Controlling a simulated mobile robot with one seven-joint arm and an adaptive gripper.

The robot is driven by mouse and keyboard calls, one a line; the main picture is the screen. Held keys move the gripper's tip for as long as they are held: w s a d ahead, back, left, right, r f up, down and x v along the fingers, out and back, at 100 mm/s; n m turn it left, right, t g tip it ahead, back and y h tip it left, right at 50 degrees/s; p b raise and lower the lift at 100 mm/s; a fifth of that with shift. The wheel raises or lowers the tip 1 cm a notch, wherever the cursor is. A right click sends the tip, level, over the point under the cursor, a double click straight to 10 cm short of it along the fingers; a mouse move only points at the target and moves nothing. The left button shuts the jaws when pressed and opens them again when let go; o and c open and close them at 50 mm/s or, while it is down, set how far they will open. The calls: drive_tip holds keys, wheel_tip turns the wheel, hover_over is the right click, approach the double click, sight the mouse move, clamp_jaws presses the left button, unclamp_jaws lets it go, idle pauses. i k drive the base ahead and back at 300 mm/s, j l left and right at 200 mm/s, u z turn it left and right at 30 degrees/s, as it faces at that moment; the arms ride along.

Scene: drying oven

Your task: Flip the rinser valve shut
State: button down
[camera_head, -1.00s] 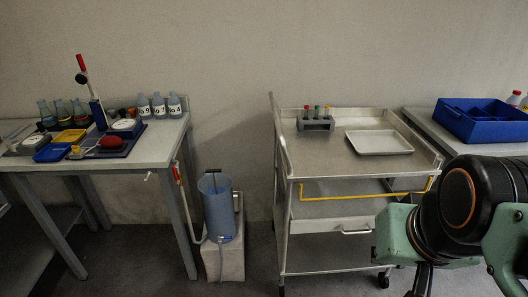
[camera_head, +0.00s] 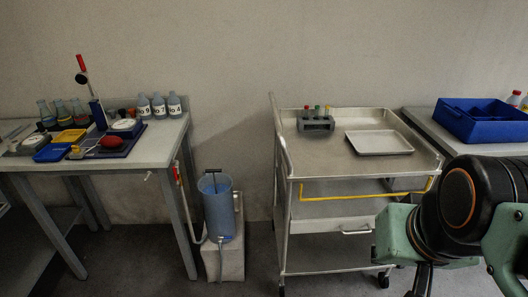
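The rinser is a translucent blue cylinder (camera_head: 218,212) standing upright on a pale block on the floor, between the left table and the trolley. A dark handle (camera_head: 213,171) sticks up from its open top. A small fitting that looks like the valve (camera_head: 221,239) sits low on its front, with a thin hose below it. It is too small to tell whether it is open or shut. My arm (camera_head: 460,205) is at the right, well apart from the rinser. My gripper cannot be made out; dark parts at the bottom edge are unclear.
The left table (camera_head: 165,143) holds bottles, trays and a red-handled stand. A white pipe with a red part (camera_head: 177,174) runs beside its leg. The metal trolley (camera_head: 330,158), with a tube rack and tray, stands right of the rinser. Some floor before the rinser is free.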

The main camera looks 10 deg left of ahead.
sight(177, 182)
drive_tip(key=u, duration=1.3)
